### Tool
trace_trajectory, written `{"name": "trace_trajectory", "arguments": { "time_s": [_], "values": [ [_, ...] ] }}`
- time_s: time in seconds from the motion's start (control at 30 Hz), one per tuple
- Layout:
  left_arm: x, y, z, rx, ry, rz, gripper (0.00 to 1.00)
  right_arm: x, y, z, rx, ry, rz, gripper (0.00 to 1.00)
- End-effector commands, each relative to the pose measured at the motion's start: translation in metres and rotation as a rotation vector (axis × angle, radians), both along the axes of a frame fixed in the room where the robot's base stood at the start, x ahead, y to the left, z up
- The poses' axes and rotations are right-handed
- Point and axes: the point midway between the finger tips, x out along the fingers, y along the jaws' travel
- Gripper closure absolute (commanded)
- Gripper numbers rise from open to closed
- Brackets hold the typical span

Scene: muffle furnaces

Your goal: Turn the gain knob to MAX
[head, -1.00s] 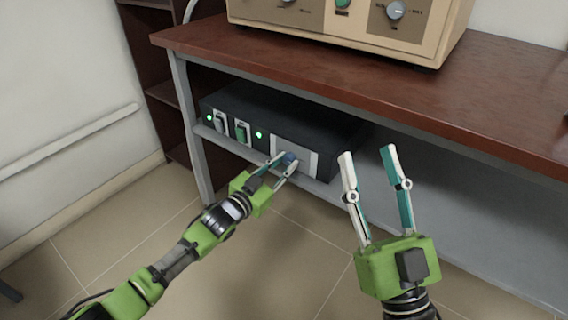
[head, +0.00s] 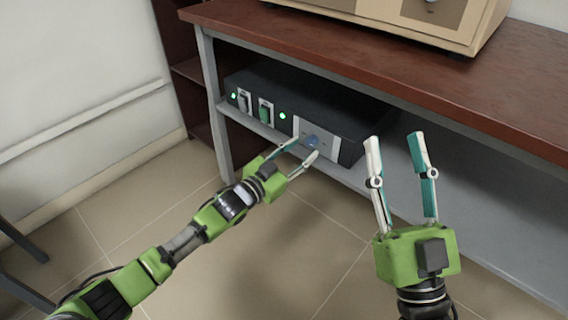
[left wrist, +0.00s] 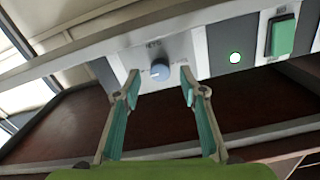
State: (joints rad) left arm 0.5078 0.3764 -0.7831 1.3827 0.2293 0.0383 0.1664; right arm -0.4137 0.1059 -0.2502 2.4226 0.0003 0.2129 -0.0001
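My right gripper (head: 396,138) is open and empty, raised in front of the table.
The box stands on a shelf (head: 262,131) under the red-brown tabletop (head: 330,55). Green lights and switches, including a green switch (head: 265,110), are left of the knob. A beige instrument (head: 400,22) stands on the table. The shelf right of the box is clear.

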Motion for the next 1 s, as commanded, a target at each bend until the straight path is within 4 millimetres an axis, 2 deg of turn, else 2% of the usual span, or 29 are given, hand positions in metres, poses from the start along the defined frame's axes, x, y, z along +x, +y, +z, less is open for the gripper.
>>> {"name": "trace_trajectory", "arguments": {
  "time_s": [0.2,0.43,0.6,1.0],
  "values": [
    [-0.039,0.028,-0.002,0.002,0.003,0.0,0.62,0.0,0.0,0.0,0.0,0.001,0.0,0.6],
    [-0.069,0.05,-0.002,0.003,0.002,0.001,0.62,0.0,0.0,0.0,0.0,0.001,0.0,0.6],
    [-0.077,0.056,-0.001,0.002,0.001,0.0,0.62,0.0,0.0,0.0,0.0,0.001,0.0,0.6],
    [-0.077,0.056,-0.001,0.002,0.001,0.0,0.62,0.0,0.0,0.0,0.0,0.002,-0.001,0.6]
  ]
}}
